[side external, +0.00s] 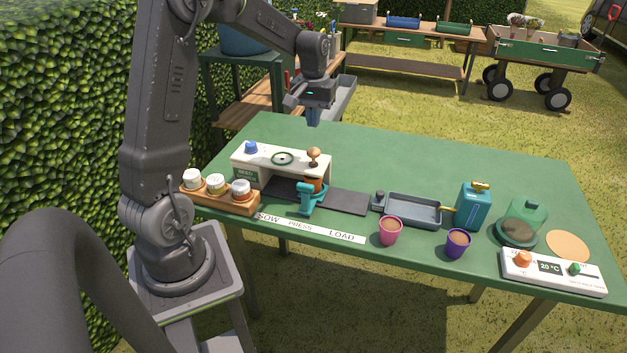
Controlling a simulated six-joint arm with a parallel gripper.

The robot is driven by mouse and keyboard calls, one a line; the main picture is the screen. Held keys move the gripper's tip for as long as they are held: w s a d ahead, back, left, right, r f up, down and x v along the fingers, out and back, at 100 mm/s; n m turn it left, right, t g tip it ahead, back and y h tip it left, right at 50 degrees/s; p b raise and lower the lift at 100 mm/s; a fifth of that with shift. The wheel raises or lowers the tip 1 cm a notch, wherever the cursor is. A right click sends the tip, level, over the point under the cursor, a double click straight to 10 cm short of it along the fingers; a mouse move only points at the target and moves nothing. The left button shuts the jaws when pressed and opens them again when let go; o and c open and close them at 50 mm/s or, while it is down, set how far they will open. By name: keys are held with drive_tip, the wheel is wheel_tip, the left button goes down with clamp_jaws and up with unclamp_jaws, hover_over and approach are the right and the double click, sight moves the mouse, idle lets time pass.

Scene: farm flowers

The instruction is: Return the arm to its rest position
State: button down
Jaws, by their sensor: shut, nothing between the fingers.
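My gripper (313,118) hangs above the back left part of the green table (400,158), pointing down. Its fingers are together and hold nothing. It is above and behind the white sowing station (280,158), apart from it. My arm rises from its stand at the left, bends at the top and reaches right to the gripper. No rest position is marked in view.
A wooden rack (222,201) with several jars stands near my arm's base. A teal tool (306,199), grey tray (412,209), pink pot (390,231), purple pot (458,243), teal can (474,206) and white control box (552,272) stand on the table. The back right is clear.

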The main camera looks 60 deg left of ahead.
drive_tip(key=shift+r, duration=0.5)
drive_tip(key=s+d+r+m+t, duration=0.1)
drive_tip(key=s+d+r+m, duration=0.2)
drive_tip(key=d, duration=0.4)
drive_tip(key=s+d+r+m+t, duration=0.1)
drive_tip(key=s+d+r, duration=0.2)
drive_tip(key=d+r, duration=0.3)
drive_tip(key=s+d+m+t, duration=0.3)
drive_tip(key=s+d+m, duration=0.2)
drive_tip(key=s+d, duration=0.6)
drive_tip(key=shift+s+d+f+t, duration=0.2)
drive_tip(key=shift+s+f+t, duration=0.1)
drive_tip(key=shift+f, duration=0.1)
